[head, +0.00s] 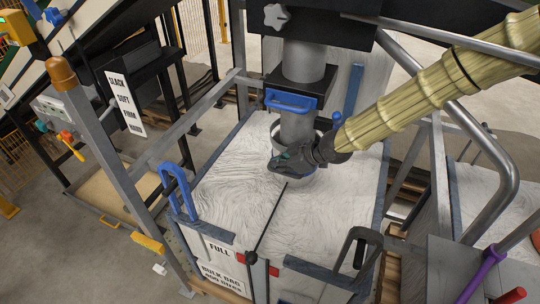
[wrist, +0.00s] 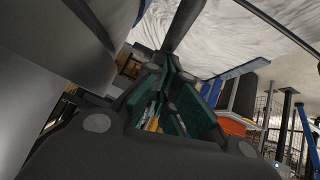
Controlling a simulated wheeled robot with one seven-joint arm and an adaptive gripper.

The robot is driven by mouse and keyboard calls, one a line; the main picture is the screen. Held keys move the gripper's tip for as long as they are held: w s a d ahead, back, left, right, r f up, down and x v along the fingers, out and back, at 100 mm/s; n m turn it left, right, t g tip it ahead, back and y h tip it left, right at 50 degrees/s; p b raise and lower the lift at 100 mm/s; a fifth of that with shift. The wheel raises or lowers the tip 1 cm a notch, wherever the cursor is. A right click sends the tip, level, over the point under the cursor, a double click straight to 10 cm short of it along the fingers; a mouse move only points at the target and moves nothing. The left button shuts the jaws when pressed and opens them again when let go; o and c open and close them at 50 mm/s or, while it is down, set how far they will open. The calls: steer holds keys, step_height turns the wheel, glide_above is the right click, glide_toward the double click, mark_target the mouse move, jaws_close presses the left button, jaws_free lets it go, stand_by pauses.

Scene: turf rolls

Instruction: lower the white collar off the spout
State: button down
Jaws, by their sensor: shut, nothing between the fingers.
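The spout (head: 297,126) is a grey vertical pipe coming down over a white bulk bag (head: 225,190). A pale collar (head: 322,124) shows as a rim around the spout's lower part; much of it is hidden behind my gripper. My gripper (head: 280,163) is shut and empty in front of the collar, at its lower front side; I cannot tell whether it touches. In the wrist view my teal-lined fingers (wrist: 172,65) come together, and a large grey curved surface (wrist: 50,60), spout or collar, fills the left.
A blue-handled clamp (head: 291,101) sits on the spout above my gripper. A thin black bar (head: 268,218) crosses the bag's front top. Blue handles (head: 178,188) stand at the bag's left, and a grey bent pipe (head: 505,165) is at right. Frame posts surround the bag.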

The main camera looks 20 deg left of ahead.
step_height(320, 180, down, 6)
steer(key=shift+s+d+r+b, duration=0.15)
steer(key=shift+r+b, duration=0.1)
steer(key=shift+b, duration=0.65)
steer(key=p+v, duration=1.5)
steer(key=v, duration=0.5)
